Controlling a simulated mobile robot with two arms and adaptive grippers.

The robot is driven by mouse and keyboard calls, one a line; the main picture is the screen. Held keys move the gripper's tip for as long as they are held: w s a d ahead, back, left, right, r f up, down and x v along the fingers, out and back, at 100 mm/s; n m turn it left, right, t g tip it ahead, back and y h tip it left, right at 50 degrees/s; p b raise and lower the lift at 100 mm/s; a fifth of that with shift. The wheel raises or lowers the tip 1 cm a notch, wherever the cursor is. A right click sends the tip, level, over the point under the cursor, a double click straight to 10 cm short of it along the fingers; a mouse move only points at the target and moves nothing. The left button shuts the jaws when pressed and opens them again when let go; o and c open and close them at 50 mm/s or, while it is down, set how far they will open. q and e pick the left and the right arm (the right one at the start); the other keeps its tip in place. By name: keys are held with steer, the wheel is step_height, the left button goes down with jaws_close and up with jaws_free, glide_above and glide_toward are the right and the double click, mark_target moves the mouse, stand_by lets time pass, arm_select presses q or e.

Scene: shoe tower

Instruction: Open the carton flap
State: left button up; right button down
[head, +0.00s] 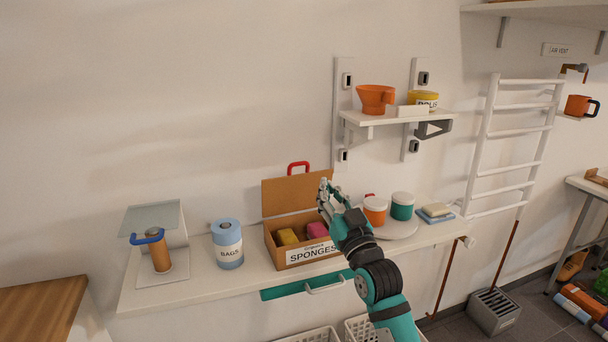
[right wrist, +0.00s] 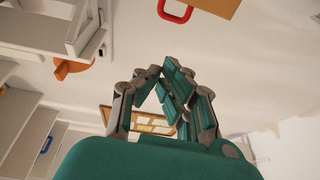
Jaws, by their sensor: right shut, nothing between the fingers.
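The brown carton (head: 275,254), labelled SPONGES, stands on the white counter. Its flap (head: 290,196) stands upright at the back, with a red handle (head: 299,166) on its top edge, so the inside shows. A yellow sponge (head: 287,237) and a pink sponge (head: 317,230) lie in it. My right gripper (head: 326,192) is shut and empty, at the flap's right edge in the head view; I cannot tell whether it touches. The right wrist view shows the closed fingers (right wrist: 172,78), with the brown flap (right wrist: 222,5) and red handle (right wrist: 175,12) beyond, apart from them. My left gripper is not in view.
A blue BAGS roll (head: 228,245) and a holder with a blue-handled roller (head: 158,254) stand left of the carton. Orange (head: 375,210) and teal (head: 402,206) jars stand right of it. A small shelf (head: 392,117) with an orange cup (head: 375,98) hangs above.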

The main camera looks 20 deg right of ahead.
mark_target(302, 163)
steer(key=shift+w+a+r+p, duration=0.15)
steer(key=shift+w+r+p, duration=0.05)
steer(key=shift+w, duration=1.75)
steer(key=shift+w+a+r+p, duration=0.15)
steer(key=shift+w+a+r, duration=0.1)
steer(key=shift+w, duration=1.75)
steer(key=shift+w+a+r+p, duration=0.1)
steer(key=shift+w+r+p, duration=0.1)
steer(key=shift+w, duration=1.75)
steer(key=w+p, duration=0.1)
steer(key=p, duration=0.1)
steer(key=w+r+g+p, duration=0.1)
steer(key=p, duration=0.1)
steer(key=w+g+p, duration=0.1)
steer(key=shift+w+a+r+p, duration=0.15)
steer(key=shift+w+r+p, duration=0.1)
steer(key=shift+p, duration=0.15)
steer(key=shift+f, duration=0.25)
steer(key=shift+r, duration=0.1)
